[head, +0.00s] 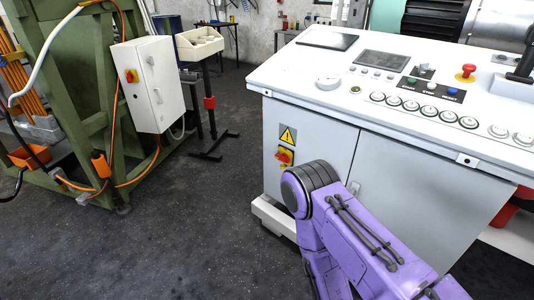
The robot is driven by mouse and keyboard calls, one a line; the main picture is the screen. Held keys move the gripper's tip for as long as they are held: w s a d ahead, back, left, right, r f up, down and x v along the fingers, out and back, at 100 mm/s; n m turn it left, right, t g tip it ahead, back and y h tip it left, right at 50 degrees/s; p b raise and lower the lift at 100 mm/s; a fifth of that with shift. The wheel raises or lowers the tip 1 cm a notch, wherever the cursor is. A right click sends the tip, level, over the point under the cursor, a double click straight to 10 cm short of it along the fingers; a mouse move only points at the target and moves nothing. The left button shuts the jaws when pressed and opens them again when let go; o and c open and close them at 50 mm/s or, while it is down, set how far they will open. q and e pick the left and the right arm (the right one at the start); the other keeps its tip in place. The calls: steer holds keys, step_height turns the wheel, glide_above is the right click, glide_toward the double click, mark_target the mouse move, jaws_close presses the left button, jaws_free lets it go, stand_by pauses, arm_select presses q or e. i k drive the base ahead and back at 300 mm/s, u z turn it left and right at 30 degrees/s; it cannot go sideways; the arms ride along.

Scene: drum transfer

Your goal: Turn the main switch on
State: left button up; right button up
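A red rotary switch on a yellow plate (285,156) is on the front of the white console cabinet, under a yellow warning triangle (287,135). A second red and yellow rotary switch (131,76) is on the side of a white electrical box (150,85) on the green frame. No label tells which is the main switch, and both are too small to read their position. My purple right arm comes in from the lower right, with its dark rounded joint just below the cabinet switch in the picture. Neither gripper shows.
The console top (310,70) carries several buttons, a red emergency stop (466,72) and dark screens. A green machine frame (60,130) with orange cables stands at the left. Dark floor (200,220) is clear between frame and console. A stand with a beige bin (199,43) is behind.

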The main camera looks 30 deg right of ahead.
mark_target(284, 158)
steer(key=z, duration=0.25)
steer(key=i, duration=0.8)
steer(key=z, duration=1.35)
steer(key=i, duration=0.65)
steer(key=z, duration=0.6)
